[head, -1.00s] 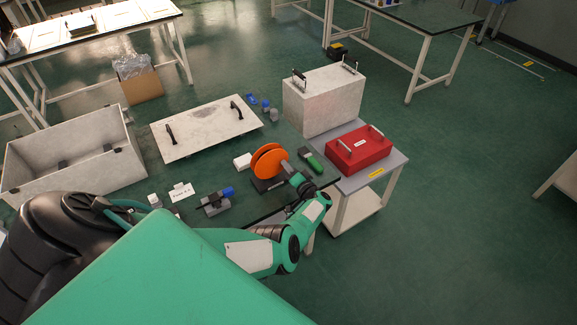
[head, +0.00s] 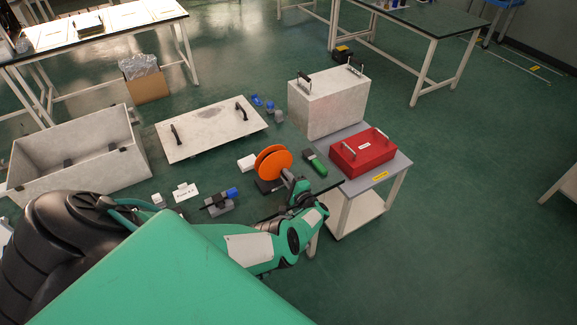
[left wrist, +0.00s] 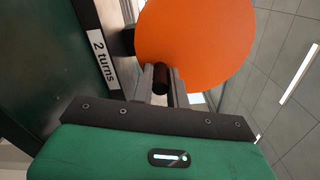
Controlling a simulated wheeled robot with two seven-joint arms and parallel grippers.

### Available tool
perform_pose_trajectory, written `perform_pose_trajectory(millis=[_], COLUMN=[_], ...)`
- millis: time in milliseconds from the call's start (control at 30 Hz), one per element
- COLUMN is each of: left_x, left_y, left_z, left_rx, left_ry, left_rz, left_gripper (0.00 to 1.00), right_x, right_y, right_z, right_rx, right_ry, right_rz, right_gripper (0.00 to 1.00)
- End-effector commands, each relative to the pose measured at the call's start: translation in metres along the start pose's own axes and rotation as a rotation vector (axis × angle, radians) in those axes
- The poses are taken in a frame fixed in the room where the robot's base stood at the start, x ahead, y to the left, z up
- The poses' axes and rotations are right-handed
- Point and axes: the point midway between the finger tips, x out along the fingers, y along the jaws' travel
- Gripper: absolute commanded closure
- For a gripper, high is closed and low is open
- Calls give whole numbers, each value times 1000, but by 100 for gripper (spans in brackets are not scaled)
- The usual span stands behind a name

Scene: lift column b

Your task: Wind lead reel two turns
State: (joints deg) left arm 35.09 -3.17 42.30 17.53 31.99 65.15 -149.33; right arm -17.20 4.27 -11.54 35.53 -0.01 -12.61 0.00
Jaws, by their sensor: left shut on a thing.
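The lead reel (head: 272,163) is an orange disc on a dark base near the table's right part. In the left wrist view its orange face (left wrist: 195,45) fills the upper middle. My left gripper (head: 290,182) is at the reel's right side. In the left wrist view my left gripper (left wrist: 161,80) is shut on the reel's dark crank knob (left wrist: 161,78), in front of the orange face. A white label reading "2 turns" (left wrist: 103,59) is on the dark edge beside the reel. My right gripper is not seen.
A green handheld device (head: 314,162) lies right of the reel. A white block (head: 247,162) and a grey clamp-like part with a blue end (head: 218,203) lie to the left.

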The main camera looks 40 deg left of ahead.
Motion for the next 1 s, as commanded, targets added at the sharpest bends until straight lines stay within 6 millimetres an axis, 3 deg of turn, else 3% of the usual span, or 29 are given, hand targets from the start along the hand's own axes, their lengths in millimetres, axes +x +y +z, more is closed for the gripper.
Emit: perform_pose_trajectory(millis=[667,700,800,1000], left_x=[1,1,1,1], left_y=[2,2,2,2], left_z=[3,3,3,3], left_rx=[62,62,62,62], left_ry=[-2,-2,-2,-1], left_rz=[-1,-1,-1,-1], left_gripper=[100,80,62,62], right_x=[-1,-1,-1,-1], right_y=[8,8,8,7], right_z=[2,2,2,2], right_rx=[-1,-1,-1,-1], right_ry=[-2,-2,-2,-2], right_rz=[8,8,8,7], right_gripper=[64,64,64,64])
